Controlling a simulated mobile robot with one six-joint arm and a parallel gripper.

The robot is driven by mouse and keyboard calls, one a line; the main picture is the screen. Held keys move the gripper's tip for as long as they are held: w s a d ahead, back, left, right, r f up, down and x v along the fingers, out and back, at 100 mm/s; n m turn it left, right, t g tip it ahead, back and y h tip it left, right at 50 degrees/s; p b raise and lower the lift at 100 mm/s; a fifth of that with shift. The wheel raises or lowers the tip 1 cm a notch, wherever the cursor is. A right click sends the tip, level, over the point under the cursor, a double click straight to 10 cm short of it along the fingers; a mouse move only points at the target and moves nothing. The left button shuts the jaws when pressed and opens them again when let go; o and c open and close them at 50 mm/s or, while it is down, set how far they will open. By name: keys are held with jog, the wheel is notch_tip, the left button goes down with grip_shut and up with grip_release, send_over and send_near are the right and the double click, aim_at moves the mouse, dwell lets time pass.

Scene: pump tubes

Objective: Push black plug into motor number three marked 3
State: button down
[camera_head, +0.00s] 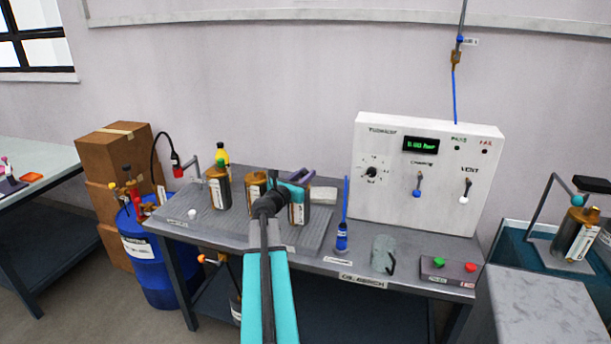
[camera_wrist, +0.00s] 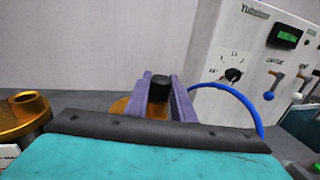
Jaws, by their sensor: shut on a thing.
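My gripper (camera_head: 301,175) has purple fingers and is over the rightmost of three bronze-topped motors on the bench. This motor (camera_head: 299,214) is partly hidden by my arm and gripper. In the wrist view my gripper (camera_wrist: 161,80) is shut on a black plug (camera_wrist: 160,88), which shows between the fingers. A bronze motor top (camera_wrist: 120,106) shows just below and behind the fingers. I cannot tell whether the plug is seated in it. The middle motor (camera_head: 256,184) and the left motor (camera_head: 218,189) stand to the left. The motor numbers are not readable.
The motors stand on a grey ribbed tray (camera_head: 318,240). A white control panel (camera_head: 428,205) stands right of the gripper.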

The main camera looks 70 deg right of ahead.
jog(key=shift+f, duration=0.2)
jog(key=c, duration=1.4)
grip_release()
jog(key=shift+c, duration=0.2)
jog(key=w+a+b, duration=0.2)
jog(key=a, duration=1.1)
jog(key=shift+w+a, duration=0.15)
jog(key=shift+a, duration=0.15)
jog(key=shift+w, duration=0.1)
